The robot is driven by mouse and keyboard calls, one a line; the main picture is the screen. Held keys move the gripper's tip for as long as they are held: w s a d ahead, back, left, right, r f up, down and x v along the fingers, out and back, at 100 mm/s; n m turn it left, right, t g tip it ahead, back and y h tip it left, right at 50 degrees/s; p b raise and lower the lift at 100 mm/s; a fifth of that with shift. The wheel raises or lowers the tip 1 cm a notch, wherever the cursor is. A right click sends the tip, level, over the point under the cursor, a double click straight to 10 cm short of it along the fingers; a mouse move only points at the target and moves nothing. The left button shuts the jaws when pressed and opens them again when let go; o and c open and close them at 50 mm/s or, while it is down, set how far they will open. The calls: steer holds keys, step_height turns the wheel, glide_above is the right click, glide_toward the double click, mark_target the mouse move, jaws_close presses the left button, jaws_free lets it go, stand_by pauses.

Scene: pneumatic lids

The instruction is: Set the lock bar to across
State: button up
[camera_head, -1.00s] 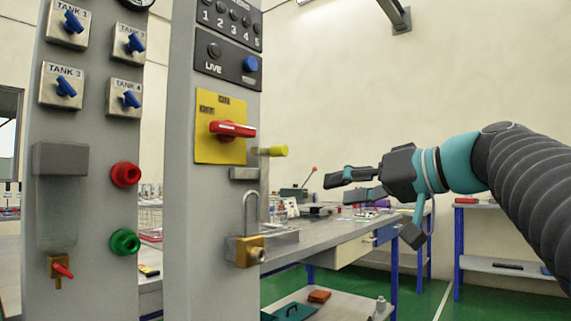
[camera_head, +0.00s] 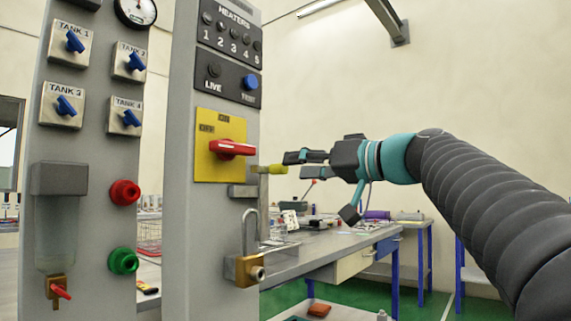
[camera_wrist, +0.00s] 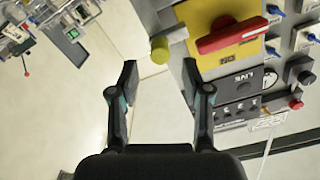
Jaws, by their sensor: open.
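A short bar with a yellow-green knob (camera_head: 275,169), which looks like the lock bar, sticks out at the right edge of the grey panel (camera_head: 182,230). My gripper (camera_head: 296,165) is open and empty, just right of the knob in the head view. In the wrist view, the knob (camera_wrist: 160,49) shows just beyond the gap between my two fingertips (camera_wrist: 159,70). I see no contact. Part of the bar behind the knob is hidden.
A brass padlock (camera_head: 244,269) hangs below on the panel. The heater switches (camera_head: 230,32) are above. A left panel carries blue tank valves (camera_head: 75,41) and red and green buttons (camera_head: 124,192). A workbench (camera_head: 330,250) stands behind; the air right of the panel is free.

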mark_target(270, 169)
steer(key=shift+p+x, duration=0.3)
steer(key=shift+x, duration=1.8)
jaws_close()
